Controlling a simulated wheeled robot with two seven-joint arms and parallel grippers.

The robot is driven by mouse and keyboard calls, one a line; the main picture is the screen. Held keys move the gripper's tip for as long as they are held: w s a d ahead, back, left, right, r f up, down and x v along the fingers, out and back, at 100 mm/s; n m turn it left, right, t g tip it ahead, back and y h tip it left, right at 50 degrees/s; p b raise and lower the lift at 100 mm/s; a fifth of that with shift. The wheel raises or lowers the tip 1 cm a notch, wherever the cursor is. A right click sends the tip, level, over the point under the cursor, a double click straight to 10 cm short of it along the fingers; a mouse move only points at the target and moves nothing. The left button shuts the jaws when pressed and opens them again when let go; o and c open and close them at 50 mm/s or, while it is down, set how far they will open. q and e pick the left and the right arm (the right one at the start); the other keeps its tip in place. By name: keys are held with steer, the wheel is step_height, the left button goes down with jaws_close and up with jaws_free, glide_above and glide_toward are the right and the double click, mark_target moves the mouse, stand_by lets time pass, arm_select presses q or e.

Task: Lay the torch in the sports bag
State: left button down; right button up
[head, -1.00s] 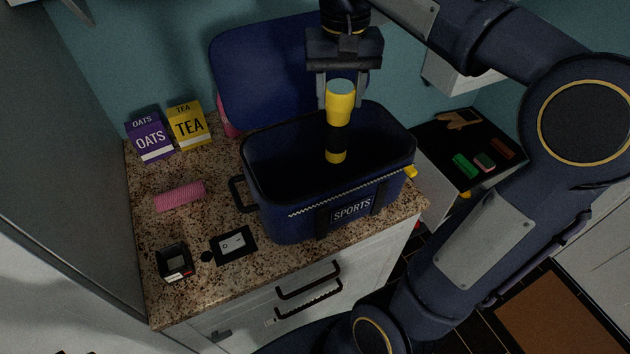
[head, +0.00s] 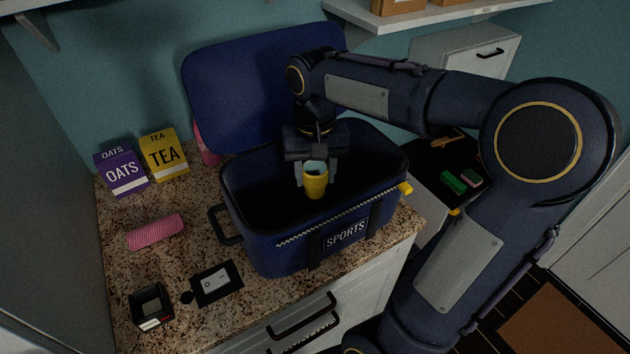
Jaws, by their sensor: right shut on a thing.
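The sports bag (head: 345,235) is dark blue with a SPORTS label and stands on the speckled counter, its lid (head: 245,85) raised at the back. The torch (head: 315,187) is yellow with a pale blue-green end face. My right gripper (head: 314,176) is shut on the torch near that end and holds it inside the bag's opening. The torch's lower part is hidden, so I cannot tell whether it touches the bag floor. My left gripper is not in view.
A purple OATS box (head: 122,172), a yellow TEA box (head: 164,155), a pink roll (head: 156,231), a dark card (head: 217,284) and a small black box (head: 151,305) are on the counter left of the bag. A shelf (head: 430,14) hangs above at the back.

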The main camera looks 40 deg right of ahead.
steer(key=shift+f, duration=1.35)
steer(key=o, duration=1.4)
step_height(320, 180, up, 12)
steer(key=shift+r, duration=0.15)
